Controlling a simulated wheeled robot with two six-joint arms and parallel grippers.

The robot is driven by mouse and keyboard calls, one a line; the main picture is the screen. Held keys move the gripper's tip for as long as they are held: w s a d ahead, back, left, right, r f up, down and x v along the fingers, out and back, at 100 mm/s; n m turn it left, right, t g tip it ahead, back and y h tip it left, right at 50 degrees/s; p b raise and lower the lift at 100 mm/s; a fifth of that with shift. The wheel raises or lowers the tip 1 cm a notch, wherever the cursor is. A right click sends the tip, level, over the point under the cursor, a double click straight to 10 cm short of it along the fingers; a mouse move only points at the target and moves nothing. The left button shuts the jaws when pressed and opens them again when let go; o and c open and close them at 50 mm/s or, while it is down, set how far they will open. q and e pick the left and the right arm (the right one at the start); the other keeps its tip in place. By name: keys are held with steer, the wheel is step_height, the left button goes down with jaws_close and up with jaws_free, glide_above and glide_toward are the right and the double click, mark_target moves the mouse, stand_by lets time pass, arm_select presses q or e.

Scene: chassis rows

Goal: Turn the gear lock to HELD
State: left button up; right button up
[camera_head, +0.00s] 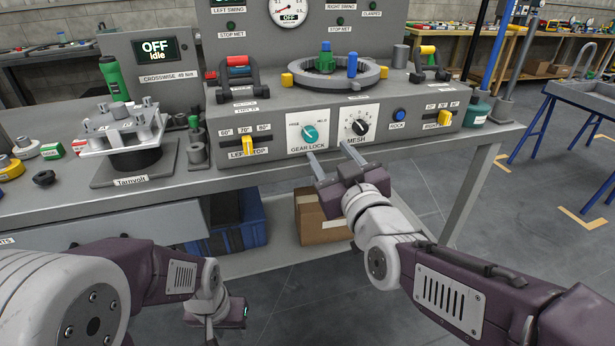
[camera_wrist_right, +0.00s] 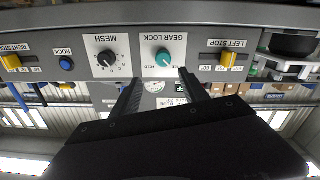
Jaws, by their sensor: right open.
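The gear lock is a round teal knob (camera_head: 309,134) on a white plate on the front of the grey console. Its plate reads FREE at left and HELD at right, and its pale mark appears to lean towards FREE. The knob also shows upside down in the right wrist view (camera_wrist_right: 164,59). My right gripper (camera_head: 331,153) is open and empty, its fingers spread just below and in front of the GEAR LOCK and MESH plates, apart from the knob. My left gripper (camera_head: 236,314) hangs low at the front, below the bench; its jaws are not clear.
The black MESH knob (camera_head: 359,127) sits right beside the gear lock. The yellow LEFT STOP slider (camera_head: 247,145) is to the left, and the blue ROCK button (camera_head: 399,115) to the right. A cardboard box (camera_head: 318,222) stands on the lower shelf.

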mark_target(312, 138)
steer(key=x, duration=0.3)
steer(key=b+x, duration=0.1)
steer(key=x, duration=0.2)
steer(key=f+b+x, duration=0.1)
steer(key=x, duration=0.2)
steer(key=shift+s+a, duration=0.1)
steer(key=shift+a, duration=0.25)
arm_select(q)
step_height(312, 138, down, 4)
steer(key=shift+r, duration=0.15)
arm_select(e)
jaws_close()
